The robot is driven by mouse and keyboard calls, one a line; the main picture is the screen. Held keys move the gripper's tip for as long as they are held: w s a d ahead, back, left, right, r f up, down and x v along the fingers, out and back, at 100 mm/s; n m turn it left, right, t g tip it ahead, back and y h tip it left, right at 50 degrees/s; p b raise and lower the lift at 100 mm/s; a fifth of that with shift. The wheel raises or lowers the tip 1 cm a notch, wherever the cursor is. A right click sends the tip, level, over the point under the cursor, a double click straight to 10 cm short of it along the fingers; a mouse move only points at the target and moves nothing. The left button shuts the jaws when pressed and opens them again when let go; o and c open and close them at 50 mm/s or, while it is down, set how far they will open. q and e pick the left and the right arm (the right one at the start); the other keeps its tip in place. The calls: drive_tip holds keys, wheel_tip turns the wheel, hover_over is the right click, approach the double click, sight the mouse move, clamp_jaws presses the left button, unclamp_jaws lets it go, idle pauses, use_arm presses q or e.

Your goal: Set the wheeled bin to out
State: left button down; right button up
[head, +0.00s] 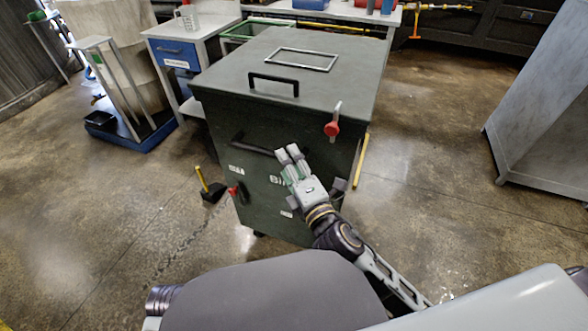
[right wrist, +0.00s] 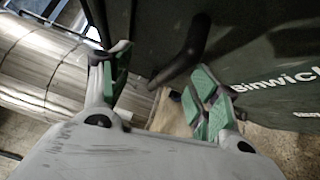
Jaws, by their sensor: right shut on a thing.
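The wheeled bin (head: 310,110) is a large dark green box with a flat lid, standing upright in the middle of the head view. Its front has a black bar handle (head: 250,147), and a black handle (head: 273,84) stands on the lid. My right gripper (head: 288,153) is at the bin's front, at the right end of the bar handle, shut on it. In the right wrist view, the dark handle (right wrist: 178,68) runs between the green-padded fingers (right wrist: 157,90); the exact contact is hard to see. My left gripper is not in view.
A red-knobbed latch (head: 332,128) sits at the bin's upper right. A small table with a blue drawer (head: 175,54) and a metal stand on a blue base (head: 130,140) are to the left. A grey cabinet (head: 545,110) is at right. Floor between bin and cabinet is clear.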

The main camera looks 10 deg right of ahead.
drive_tip(key=shift+s+r, duration=0.7)
drive_tip(key=shift+r, duration=0.2)
drive_tip(key=shift+s+d+f+b, duration=0.15)
drive_tip(key=shift+s+f+b, duration=0.15)
drive_tip(key=shift+s, duration=0.1)
drive_tip(key=shift+f, duration=0.1)
